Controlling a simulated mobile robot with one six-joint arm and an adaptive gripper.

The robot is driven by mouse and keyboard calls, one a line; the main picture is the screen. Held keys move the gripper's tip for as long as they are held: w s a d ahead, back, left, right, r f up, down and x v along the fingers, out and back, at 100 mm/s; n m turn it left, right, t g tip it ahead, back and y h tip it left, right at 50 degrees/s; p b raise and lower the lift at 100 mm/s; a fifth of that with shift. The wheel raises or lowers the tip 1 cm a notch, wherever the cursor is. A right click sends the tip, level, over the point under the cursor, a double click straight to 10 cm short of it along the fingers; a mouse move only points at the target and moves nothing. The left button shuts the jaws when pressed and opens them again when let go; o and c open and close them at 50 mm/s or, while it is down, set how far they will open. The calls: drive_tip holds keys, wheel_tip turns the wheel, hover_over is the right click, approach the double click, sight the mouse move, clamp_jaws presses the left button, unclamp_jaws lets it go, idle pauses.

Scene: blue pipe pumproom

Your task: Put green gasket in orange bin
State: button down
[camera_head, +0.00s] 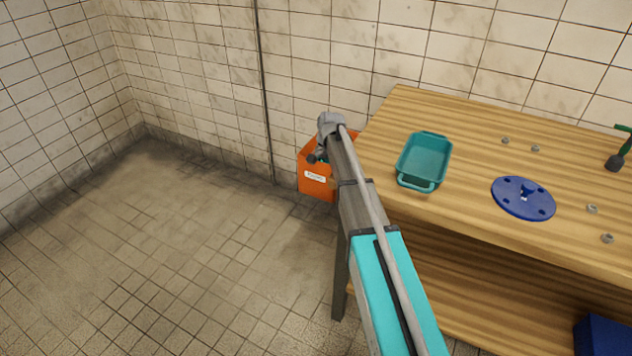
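The orange bin (317,189) with a white label stands on the left of the wooden table, against the tiled wall. My arm reaches over it from the lower right and covers its right part. The dark end of my gripper (314,157) is over the bin's opening. Its fingers are mostly hidden by my wrist, so I cannot tell whether they are open or shut. A small green-teal patch shows beside the wrist, over or in the bin. It is too small and covered to identify as the green gasket. No gasket is clearly visible elsewhere.
On the wooden table (470,126) are a teal tray (425,157), a blue flange disc (522,198), several small nuts and a green-handled tool (622,150) at the right edge. A dark blue box (603,338) is at the lower right. The floor at left is clear.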

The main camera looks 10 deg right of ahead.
drive_tip(key=shift+c, duration=1.3)
unclamp_jaws()
drive_tip(key=shift+r, duration=0.2)
drive_tip(key=shift+r+p, duration=0.75)
drive_tip(key=shift+p, duration=0.25)
drive_tip(key=p+v, duration=1)
drive_tip(key=v, duration=0.1)
drive_tip(key=shift+w+r, duration=0.1)
drive_tip(key=shift+w, duration=0.05)
